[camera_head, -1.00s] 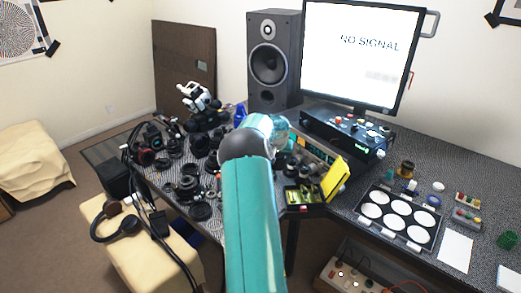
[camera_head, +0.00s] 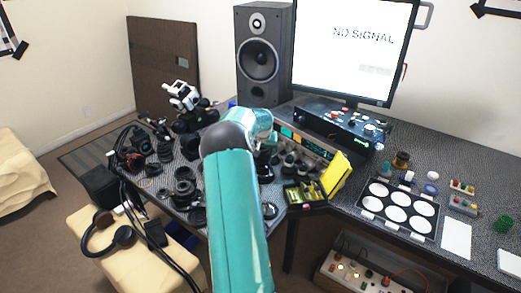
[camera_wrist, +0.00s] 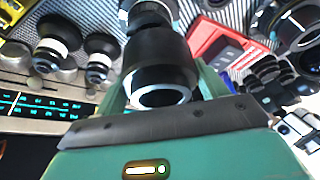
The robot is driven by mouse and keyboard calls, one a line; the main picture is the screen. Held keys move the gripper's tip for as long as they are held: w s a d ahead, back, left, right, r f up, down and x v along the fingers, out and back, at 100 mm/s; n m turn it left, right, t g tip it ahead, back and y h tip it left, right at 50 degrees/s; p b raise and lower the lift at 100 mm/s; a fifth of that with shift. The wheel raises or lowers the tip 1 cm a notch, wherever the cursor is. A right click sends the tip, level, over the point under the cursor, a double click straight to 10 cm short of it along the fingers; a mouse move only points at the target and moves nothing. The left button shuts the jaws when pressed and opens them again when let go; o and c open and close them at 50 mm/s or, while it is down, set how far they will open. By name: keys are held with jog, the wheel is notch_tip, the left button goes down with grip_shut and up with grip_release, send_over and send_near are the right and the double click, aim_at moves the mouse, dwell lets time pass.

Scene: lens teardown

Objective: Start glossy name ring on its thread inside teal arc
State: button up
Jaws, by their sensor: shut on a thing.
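In the wrist view my gripper (camera_wrist: 165,88) reaches up from the green palm with its dark front band. Its green fingers are shut on a black cylindrical lens part (camera_wrist: 158,50), one at each side. A bright glossy ring (camera_wrist: 163,96) rims the near end of this part, facing the camera. I cannot tell whether it is the name ring or a separate piece. A narrower ribbed part (camera_wrist: 150,10) shows beyond the held part; I cannot tell if they touch. No thread or teal arc can be made out. In the head view my teal arm hides the gripper.
Black-and-white lens parts (camera_wrist: 53,42) stand at left in the wrist view, near a lit scale panel (camera_wrist: 40,105). A red tray (camera_wrist: 215,45) lies at right. In the head view, a yellow-lidded box (camera_head: 306,194) and a tray of white discs (camera_head: 398,206) are right of my arm.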

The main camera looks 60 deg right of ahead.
aim_at(263, 165)
jog(key=shift+s+f, duration=0.2)
jog(key=shift+s, duration=0.1)
jog(key=shift+f, duration=2.75)
jog(key=shift+f, duration=0.45)
dwell(0.3)
jog(key=o, duration=1)
jog(key=shift+o, duration=0.2)
jog(key=v, duration=1.4)
jog(key=shift+s+f, duration=0.1)
